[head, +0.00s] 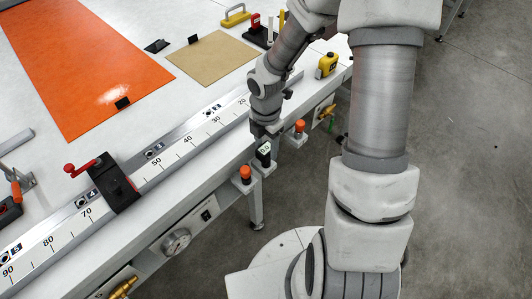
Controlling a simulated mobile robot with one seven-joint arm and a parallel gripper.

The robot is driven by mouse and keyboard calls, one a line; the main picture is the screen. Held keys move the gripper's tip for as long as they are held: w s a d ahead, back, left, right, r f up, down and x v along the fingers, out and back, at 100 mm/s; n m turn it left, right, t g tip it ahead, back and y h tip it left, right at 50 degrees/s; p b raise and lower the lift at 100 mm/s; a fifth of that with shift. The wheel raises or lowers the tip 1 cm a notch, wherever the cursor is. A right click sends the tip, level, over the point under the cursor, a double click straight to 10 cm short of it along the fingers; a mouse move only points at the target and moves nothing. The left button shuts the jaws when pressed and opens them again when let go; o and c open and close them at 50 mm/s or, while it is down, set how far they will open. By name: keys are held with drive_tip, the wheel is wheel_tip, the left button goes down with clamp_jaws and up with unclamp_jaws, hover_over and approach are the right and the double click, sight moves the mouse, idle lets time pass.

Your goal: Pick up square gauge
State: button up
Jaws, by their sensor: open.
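My gripper (264,131) points down at the front edge of the white table, beside the ruler rail. Its jaws are small here, and the gap between them is hard to make out. Just below it is a small dark block with a pale marked face (264,150), at the table's front edge between two orange-topped buttons. I cannot tell whether this block is the square gauge, or whether the jaws touch it. No other thing in view is clearly the square gauge; my arm hides part of the table's far right.
The ruler rail (177,150) runs along the table's front, with a black clamp with a red crank (113,183) on it. An orange sheet (85,60) and tan board (214,58) lie behind. A yellow tape measure (327,64) sits right. Orange buttons (245,174) line the edge.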

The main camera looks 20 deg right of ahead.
wheel_tip(320, 180, down, 5)
drive_tip(key=shift+f+b, duration=0.1)
drive_tip(key=shift+b, duration=0.45)
clamp_jaws()
drive_tip(key=shift+r, duration=0.2)
